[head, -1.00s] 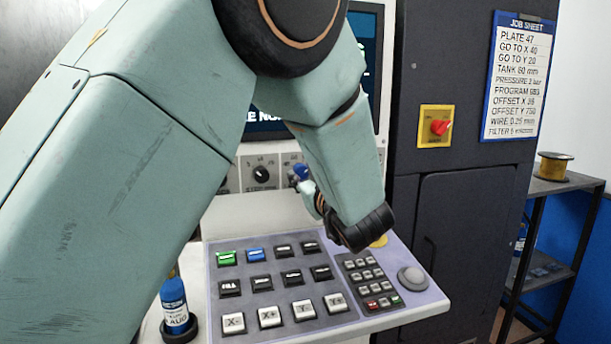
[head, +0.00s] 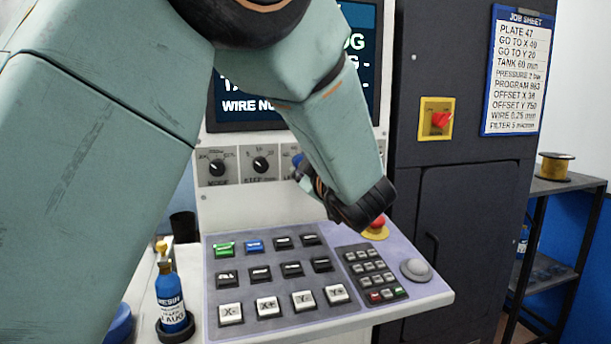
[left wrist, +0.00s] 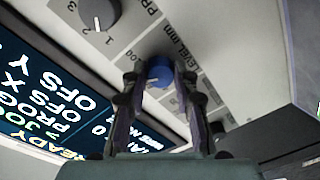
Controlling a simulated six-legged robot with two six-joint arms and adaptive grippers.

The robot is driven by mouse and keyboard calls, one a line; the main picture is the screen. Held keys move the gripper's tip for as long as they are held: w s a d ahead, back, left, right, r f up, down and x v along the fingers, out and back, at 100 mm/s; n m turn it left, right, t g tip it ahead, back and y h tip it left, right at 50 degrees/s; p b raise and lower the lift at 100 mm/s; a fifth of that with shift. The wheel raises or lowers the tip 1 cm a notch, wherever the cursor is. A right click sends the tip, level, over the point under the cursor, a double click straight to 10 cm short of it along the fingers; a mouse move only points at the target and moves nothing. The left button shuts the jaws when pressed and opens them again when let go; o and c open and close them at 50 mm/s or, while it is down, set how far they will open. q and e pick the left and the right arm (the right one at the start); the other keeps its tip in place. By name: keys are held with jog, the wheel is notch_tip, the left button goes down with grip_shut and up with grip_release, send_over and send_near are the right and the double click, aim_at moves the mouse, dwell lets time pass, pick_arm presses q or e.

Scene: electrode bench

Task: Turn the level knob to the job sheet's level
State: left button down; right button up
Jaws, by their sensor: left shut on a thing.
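The blue level knob (left wrist: 159,70) sits on the pale panel beside the printing "LEVEL mm" in the left wrist view. My left gripper (left wrist: 158,82) is shut on it, with one finger on each side. I cannot read the knob's pointer. In the head view a little of the knob's blue (head: 298,160) shows; my left gripper's wrist (head: 355,208) and arm hide the rest. The job sheet (head: 516,72) hangs on the dark cabinet at the upper right; its tank line reads 60 mm. My right gripper is not in view.
A screen (head: 240,90) stands above the knob row, partly behind my arm. Two black knobs (head: 217,167) (head: 260,165) are left of the blue one. Below is a button console (head: 330,275) with a red stop button (head: 377,222). A blue bottle (head: 171,300) stands at its left.

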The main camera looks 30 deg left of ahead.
pick_arm(q)
jog(key=shift+s+n+b, duration=0.1)
jog(key=shift+n+b, duration=3.95)
jog(key=shift+n, duration=0.35)
jog(key=c, duration=1.5)
grip_release()
jog(key=o, duration=0.5)
jog(key=shift+s, duration=0.15)
jog(key=shift+c, duration=0.2)
